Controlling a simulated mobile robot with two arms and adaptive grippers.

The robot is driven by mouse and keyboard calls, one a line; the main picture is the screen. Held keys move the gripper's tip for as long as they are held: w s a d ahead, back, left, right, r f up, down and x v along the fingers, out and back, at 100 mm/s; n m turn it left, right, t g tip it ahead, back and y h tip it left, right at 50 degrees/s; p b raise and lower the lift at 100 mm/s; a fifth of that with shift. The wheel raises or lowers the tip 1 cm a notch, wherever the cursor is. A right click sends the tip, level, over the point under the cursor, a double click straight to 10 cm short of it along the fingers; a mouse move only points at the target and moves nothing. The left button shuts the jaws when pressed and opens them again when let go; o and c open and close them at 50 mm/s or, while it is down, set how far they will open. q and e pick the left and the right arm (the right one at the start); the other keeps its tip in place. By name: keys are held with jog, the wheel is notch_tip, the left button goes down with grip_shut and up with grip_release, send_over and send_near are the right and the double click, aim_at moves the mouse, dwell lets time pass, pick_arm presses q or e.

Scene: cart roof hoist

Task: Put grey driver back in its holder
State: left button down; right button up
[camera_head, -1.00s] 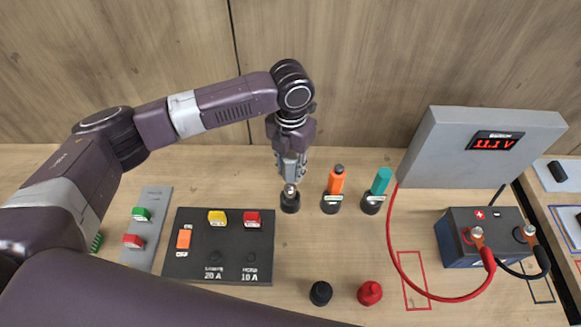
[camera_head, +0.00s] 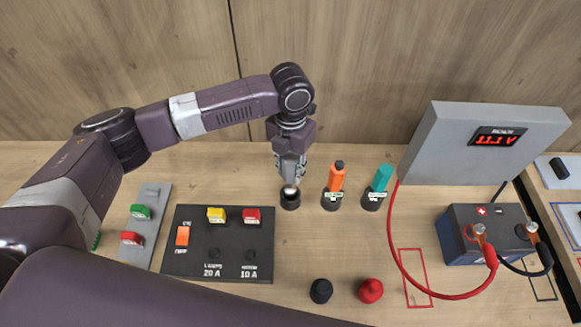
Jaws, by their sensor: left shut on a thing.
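My left gripper (camera_head: 291,180) points down over the leftmost black holder (camera_head: 290,200) in a row of three. It is shut on the grey driver, of which only a small pale part (camera_head: 290,187) shows between the fingertips. The driver's lower end is at or in the mouth of that holder; how deep it sits I cannot tell. An orange driver (camera_head: 337,178) and a teal driver (camera_head: 382,179) stand upright in the two holders to the right. My right gripper is not in view.
A black fuse panel (camera_head: 235,245) and a grey strip (camera_head: 155,195) with coloured fuses lie left. Black (camera_head: 321,291) and red (camera_head: 370,291) caps stand in front. A grey meter box (camera_head: 480,145) and a battery (camera_head: 490,230) with red and black cables stand right.

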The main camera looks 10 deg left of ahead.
aim_at(291, 158)
pick_arm(q)
jog(key=shift+f+b, duration=0.9)
jog(key=shift+f, duration=0.9)
jog(key=c, duration=1.5)
grip_release()
notch_tip(291, 158, up, 12)
jog(key=shift+r, duration=0.1)
